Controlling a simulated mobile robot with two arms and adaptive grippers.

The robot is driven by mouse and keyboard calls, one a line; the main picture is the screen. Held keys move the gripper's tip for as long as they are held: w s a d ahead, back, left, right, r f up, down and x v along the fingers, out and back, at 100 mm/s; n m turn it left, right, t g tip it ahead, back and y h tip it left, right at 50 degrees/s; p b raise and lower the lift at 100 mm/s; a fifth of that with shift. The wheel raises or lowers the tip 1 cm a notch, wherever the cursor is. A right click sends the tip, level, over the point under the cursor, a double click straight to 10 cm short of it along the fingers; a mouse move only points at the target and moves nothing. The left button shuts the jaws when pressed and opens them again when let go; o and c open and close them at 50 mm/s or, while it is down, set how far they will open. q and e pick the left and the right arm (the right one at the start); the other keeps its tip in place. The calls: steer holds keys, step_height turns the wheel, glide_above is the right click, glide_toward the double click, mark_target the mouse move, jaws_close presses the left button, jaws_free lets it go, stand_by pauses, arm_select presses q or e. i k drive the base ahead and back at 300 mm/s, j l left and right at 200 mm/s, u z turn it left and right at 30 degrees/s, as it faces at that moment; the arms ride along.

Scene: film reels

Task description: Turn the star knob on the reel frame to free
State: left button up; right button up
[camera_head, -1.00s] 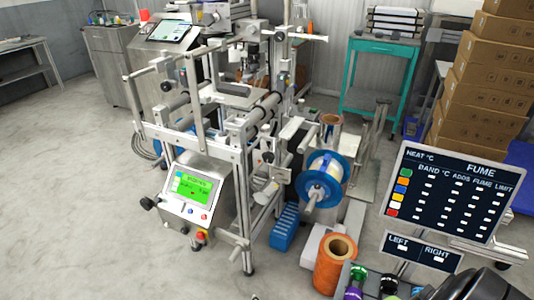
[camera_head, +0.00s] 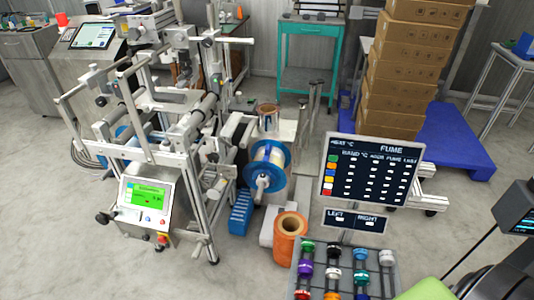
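The reel frame (camera_head: 203,222) is a metal machine frame with rollers, on the left half of the head view. A blue-flanged reel (camera_head: 268,166) is mounted on its right side. A pale knob-like piece (camera_head: 262,183) sits on the shaft at the reel's front; its star shape is too small to make out. Several dark round knobs, such as one at the upper frame (camera_head: 101,100), also show. Neither of my grippers is in view.
An orange roll (camera_head: 291,225) stands on the floor beside a blue slotted block (camera_head: 240,212). A FUME sign board (camera_head: 368,172) stands over a grey tray (camera_head: 390,262) of coloured spools at the front. Stacked cartons (camera_head: 412,70) stand on a blue pallet (camera_head: 455,140). Floor at front left is clear.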

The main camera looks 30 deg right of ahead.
mark_target(214, 158)
steer(key=i+j+z, duration=0.15)
steer(key=z, duration=0.3)
steer(key=i+j+z, duration=0.15)
steer(key=j+z, duration=0.25)
steer(key=i+j+z, duration=0.1)
steer(key=z, duration=0.35)
steer(key=j+z, duration=0.85)
steer(key=i+l, duration=0.05)
steer(key=l, duration=0.05)
